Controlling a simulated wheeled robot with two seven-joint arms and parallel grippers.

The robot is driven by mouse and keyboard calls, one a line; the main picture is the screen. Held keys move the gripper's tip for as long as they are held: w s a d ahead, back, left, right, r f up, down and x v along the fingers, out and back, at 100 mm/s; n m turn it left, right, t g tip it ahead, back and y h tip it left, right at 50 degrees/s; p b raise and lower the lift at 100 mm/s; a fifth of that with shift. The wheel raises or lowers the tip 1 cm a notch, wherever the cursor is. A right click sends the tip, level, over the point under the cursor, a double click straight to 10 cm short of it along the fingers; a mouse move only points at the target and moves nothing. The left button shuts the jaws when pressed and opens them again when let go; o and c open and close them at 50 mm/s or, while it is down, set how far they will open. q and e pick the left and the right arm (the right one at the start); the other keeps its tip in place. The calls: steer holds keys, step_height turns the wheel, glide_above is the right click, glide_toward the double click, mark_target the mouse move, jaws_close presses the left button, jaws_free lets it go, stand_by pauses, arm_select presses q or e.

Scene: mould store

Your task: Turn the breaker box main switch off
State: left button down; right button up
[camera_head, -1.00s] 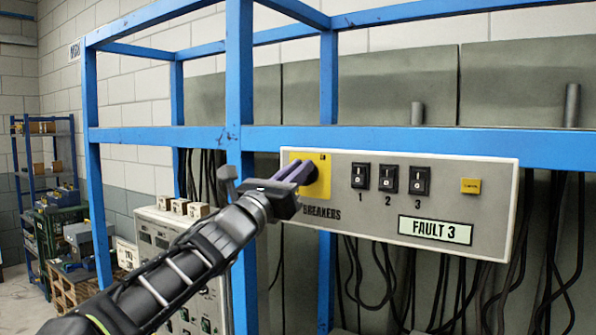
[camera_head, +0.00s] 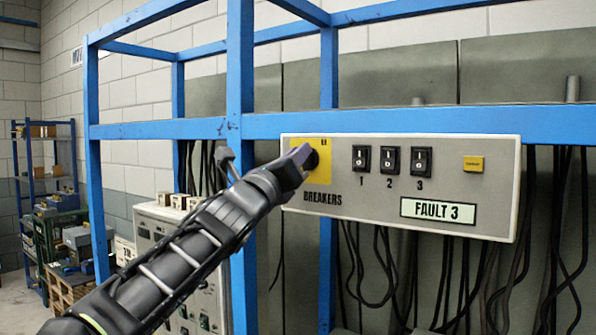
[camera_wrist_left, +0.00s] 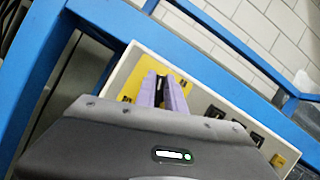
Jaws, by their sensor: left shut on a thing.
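The breaker box (camera_head: 350,198) is a grey panel on the blue frame, with the word BREAKERS at its lower left. Its main switch (camera_head: 313,159) is a dark knob on a yellow plate (camera_head: 323,178) at the panel's left end. My left gripper (camera_head: 303,157) reaches it from the left, its purple fingers shut on the knob. In the left wrist view the fingers (camera_wrist_left: 163,92) close around the dark knob (camera_wrist_left: 161,84) in front of the yellow plate. The fingers hide part of the knob. My right gripper is not in view.
Three black numbered switches (camera_head: 391,160), a small yellow button (camera_head: 473,163) and a FAULT 3 label (camera_head: 438,211) are on the same panel. A blue frame post (camera_head: 241,80) stands close by my left arm. Black cables hang below the box. A grey cabinet (camera_head: 150,225) stands behind.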

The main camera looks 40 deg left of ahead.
arm_select(q)
steer(key=n+g+y, duration=0.1)
steer(key=n+g, duration=0.1)
steer(key=n, duration=0.3)
steer(key=n+g+y, duration=0.1)
steer(key=n, duration=0.5)
steer(key=f+n+g+y, duration=0.1)
steer(key=n+g+y, duration=0.1)
steer(key=n, duration=0.3)
steer(key=shift+a+n+g, duration=0.3)
steer(key=shift+a+n, duration=0.05)
steer(key=shift+n, duration=0.05)
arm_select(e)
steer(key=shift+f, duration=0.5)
arm_select(q)
steer(key=c, duration=1.4)
jaws_free()
steer(key=shift+c, duration=0.2)
steer(key=shift+s, duration=0.15)
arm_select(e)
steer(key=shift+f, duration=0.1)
